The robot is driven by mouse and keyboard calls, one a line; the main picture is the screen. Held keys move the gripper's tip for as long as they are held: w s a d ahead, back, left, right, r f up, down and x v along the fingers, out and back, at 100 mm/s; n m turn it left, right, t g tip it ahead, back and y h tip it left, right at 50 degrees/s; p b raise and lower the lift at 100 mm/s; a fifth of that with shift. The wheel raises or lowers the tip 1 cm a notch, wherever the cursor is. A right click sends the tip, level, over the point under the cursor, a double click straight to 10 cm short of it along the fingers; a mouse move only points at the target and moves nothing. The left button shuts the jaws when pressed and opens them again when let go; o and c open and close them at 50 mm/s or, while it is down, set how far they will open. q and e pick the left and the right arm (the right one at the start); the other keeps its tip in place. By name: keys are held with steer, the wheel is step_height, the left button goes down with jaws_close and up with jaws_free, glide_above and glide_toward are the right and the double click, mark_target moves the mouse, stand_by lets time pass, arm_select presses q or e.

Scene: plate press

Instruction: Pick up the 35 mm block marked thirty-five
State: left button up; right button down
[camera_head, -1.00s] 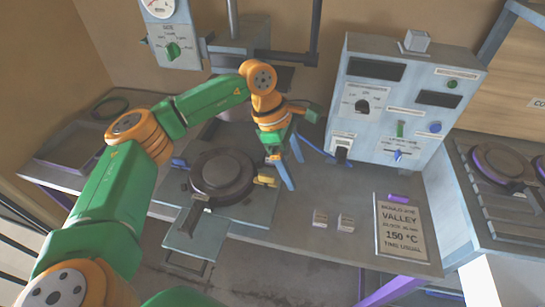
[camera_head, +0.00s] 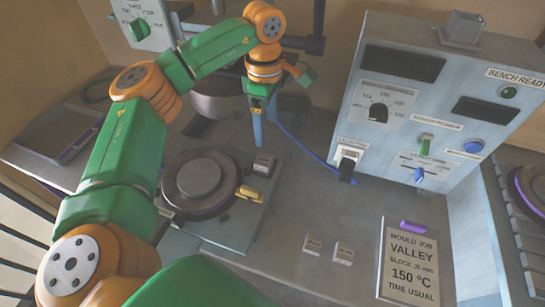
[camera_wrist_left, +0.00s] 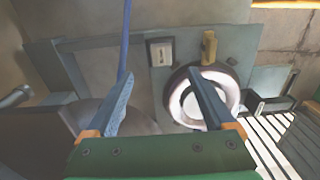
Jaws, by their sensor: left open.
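Small pale blocks are on the bench. One block (camera_head: 263,165) sits behind the yellow handle of the round mould, and it also shows in the left wrist view (camera_wrist_left: 160,52) with a dark mark too small to read. Two more blocks, a left one (camera_head: 312,244) and a right one (camera_head: 343,254), sit side by side near the front; their marks are not legible. My left gripper (camera_head: 264,128) is open and empty, above and behind the single block. In the left wrist view its fingers (camera_wrist_left: 160,85) are spread, with that block beyond the gap. My right gripper is not in view.
The round mould (camera_head: 200,182) with its yellow handle (camera_head: 250,193) is left of the blocks. A control box (camera_head: 425,110) stands at the back right. A sign (camera_head: 408,265) reads "BLOCK 35 mm". A blue cable (camera_head: 310,152) runs behind the single block.

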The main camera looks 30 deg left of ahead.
arm_select(q)
steer(key=b, duration=0.4)
glide_above(265, 160)
steer(key=f, duration=0.5)
steer(key=shift+s+d, duration=0.1)
steer(key=shift+d, duration=0.15)
steer(key=shift+f, duration=0.35)
steer(key=f+p, duration=0.1)
steer(key=f, duration=0.2)
steer(key=f+p, duration=0.1)
steer(key=f, duration=0.1)
steer(key=shift+a+f+p, duration=0.3)
steer(key=shift+a+p, duration=0.05)
steer(key=shift+f, duration=0.25)
jaws_close()
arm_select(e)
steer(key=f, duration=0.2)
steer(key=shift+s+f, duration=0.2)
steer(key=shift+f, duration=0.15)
